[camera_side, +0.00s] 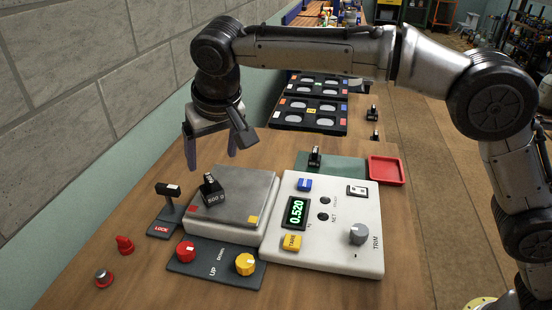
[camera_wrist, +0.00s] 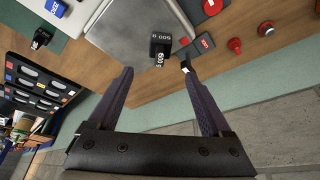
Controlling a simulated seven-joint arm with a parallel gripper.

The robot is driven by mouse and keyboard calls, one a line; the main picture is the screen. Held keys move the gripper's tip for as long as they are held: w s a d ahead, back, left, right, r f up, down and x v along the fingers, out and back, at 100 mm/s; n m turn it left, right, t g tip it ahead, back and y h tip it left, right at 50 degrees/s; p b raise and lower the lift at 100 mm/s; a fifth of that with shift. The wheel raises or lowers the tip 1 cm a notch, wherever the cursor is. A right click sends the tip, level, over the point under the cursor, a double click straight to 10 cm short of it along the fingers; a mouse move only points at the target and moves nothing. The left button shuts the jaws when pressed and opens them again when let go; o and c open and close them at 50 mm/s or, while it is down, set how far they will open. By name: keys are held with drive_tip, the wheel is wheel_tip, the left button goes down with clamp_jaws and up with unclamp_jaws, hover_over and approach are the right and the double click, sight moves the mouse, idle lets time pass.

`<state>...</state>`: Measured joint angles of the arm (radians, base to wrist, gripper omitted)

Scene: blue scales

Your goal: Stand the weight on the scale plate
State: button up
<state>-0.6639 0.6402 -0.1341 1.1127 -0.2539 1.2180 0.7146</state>
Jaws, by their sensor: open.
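The black weight (camera_side: 211,190), with a white label that seems to read 500 g, stands on the grey scale plate (camera_side: 245,192), toward its left part. Its label and dark top also show in the wrist view (camera_wrist: 160,46), just beyond and between the fingertips. The plate shows at the top of the wrist view (camera_wrist: 128,22). The white scale body (camera_side: 335,237) has a green display (camera_side: 297,212) reading 0.520. My gripper (camera_side: 211,152) is open and empty, behind and above the weight, with fingers pointing down; its fingers frame the wrist view (camera_wrist: 157,72).
A lock lever (camera_side: 168,195) stands left of the plate. A panel with red and yellow knobs (camera_side: 216,262) lies in front. A red tray (camera_side: 387,170) and another small black weight (camera_side: 315,157) are behind the scale. A wall runs along the left.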

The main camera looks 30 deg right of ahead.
drive_tip(key=s+d+r, duration=0.3)
drive_tip(key=s+d, duration=0.3)
drive_tip(key=d, duration=0.5)
drive_tip(key=s+d+r, duration=0.3)
drive_tip(key=s+d, duration=0.3)
drive_tip(key=d, duration=0.4)
drive_tip(key=s+d+f, duration=0.3)
drive_tip(key=s, duration=0.4)
drive_tip(key=s+d+f, duration=0.3)
drive_tip(key=s+d, duration=0.1)
drive_tip(key=s, duration=0.2)
drive_tip(key=s+d+f+t, duration=0.1)
drive_tip(key=s+d+f, duration=0.2)
drive_tip(key=s, duration=0.4)
drive_tip(key=shift+s+d+f, duration=0.3)
drive_tip(key=shift+s+d, duration=0.05)
drive_tip(key=shift+d, duration=0.05)
